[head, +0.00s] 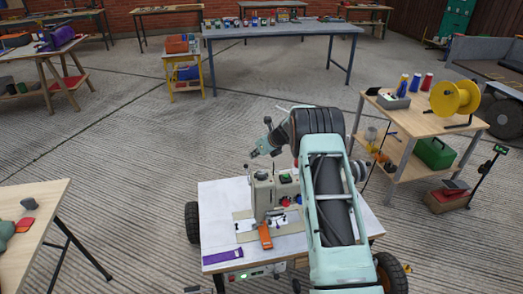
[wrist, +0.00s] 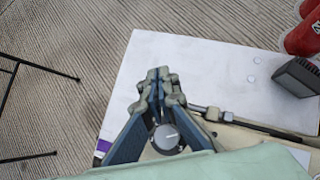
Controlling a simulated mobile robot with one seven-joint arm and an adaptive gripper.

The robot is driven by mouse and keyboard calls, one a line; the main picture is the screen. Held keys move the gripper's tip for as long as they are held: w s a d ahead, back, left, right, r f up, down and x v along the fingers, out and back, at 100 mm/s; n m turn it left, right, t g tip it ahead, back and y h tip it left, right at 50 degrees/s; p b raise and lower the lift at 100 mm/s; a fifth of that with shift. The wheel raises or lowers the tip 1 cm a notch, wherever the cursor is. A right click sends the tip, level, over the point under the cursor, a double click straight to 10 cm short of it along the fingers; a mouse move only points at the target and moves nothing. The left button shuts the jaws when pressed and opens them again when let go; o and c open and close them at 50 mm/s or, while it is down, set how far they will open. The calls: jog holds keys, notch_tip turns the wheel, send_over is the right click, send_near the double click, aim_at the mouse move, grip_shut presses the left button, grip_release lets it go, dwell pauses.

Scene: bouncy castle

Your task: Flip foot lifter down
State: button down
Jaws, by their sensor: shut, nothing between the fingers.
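A beige sewing machine (head: 264,196) stands on the white-topped table in front of me, partly hidden behind my arm. I cannot make out its foot lifter in the head view. In the wrist view a metal rod-like part (wrist: 232,118) of the machine lies just right of my fingers, but I cannot tell whether it is the lifter. My gripper (head: 254,154) is above the machine, pointing down and left. In the wrist view its blue-grey fingers (wrist: 158,75) are shut and empty. Contact with the machine cannot be judged.
The white tabletop (wrist: 190,60) has a purple strip (head: 222,257) and an orange object (head: 265,237) near its front. A dark block (wrist: 297,78) and red items (wrist: 303,35) sit right of the fingers. A wooden cart (head: 415,122) stands to the right.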

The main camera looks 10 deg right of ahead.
jog(key=v, duration=0.7)
jog(key=shift+s, duration=0.1)
jog(key=shift+d, duration=0.1)
